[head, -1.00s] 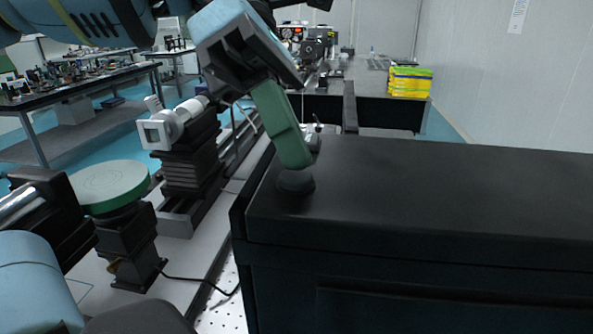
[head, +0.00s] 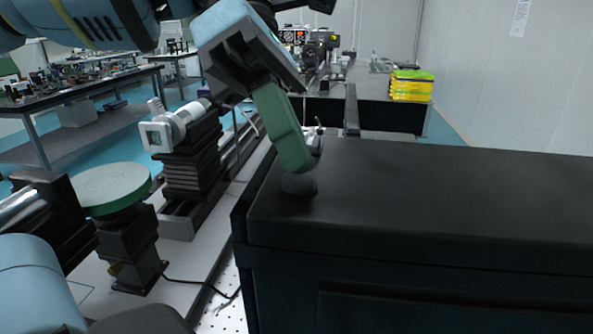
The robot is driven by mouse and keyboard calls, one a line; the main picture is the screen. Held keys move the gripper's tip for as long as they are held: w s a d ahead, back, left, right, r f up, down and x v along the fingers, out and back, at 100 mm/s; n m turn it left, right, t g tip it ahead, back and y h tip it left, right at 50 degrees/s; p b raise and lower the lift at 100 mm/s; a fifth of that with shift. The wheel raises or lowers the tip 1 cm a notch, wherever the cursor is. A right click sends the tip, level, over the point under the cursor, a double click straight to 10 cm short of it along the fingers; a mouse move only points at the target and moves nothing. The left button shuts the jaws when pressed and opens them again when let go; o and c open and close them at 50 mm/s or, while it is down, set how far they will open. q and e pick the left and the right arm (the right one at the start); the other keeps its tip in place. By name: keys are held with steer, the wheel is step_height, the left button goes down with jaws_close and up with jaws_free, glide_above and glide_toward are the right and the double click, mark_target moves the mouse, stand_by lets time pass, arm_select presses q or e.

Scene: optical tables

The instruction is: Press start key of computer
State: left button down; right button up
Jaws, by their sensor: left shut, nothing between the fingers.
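A large black box (head: 430,195), which looks like the computer's case, fills the lower right of the head view. A dark rounded knob (head: 298,187) sits on its top near the left end; it may be the start key, but no label shows. My left gripper (head: 301,168) comes down from the upper left, tilted, with its green fingers shut and empty. Its tips are right at the top of the knob and overlap it in the picture. I cannot tell whether they touch or press it.
Left of the box are a round green disc (head: 110,188) on a black post and a white optical mount (head: 158,136) on a dark stage. Yellow packages (head: 411,85) lie on the table behind. The box top right of the knob is clear.

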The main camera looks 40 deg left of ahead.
arm_select(q)
steer(key=shift+r, duration=0.55)
arm_select(e)
steer(key=shift+w+r, duration=0.35)
steer(key=shift+w, duration=0.3)
arm_select(q)
steer(key=shift+r, duration=0.15)
arm_select(e)
steer(key=shift+r, duration=0.1)
arm_select(q)
step_height(320, 180, up, 2)
steer(key=shift+r+p, duration=0.1)
steer(key=shift+p, duration=0.55)
steer(key=shift+r+p, duration=0.45)
steer(key=shift+r, duration=0.85)
arm_select(e)
steer(key=shift+w+r+t, duration=0.15)
steer(key=shift+w+r, duration=0.1)
steer(key=shift+r, duration=0.3)
steer(key=shift+w+r+t, duration=0.15)
steer(key=shift+w+r, duration=0.1)
steer(key=shift+r, duration=0.3)
steer(key=shift+w+r, duration=0.1)
steer(key=shift+w, duration=0.35)
steer(key=shift+s, duration=0.25)
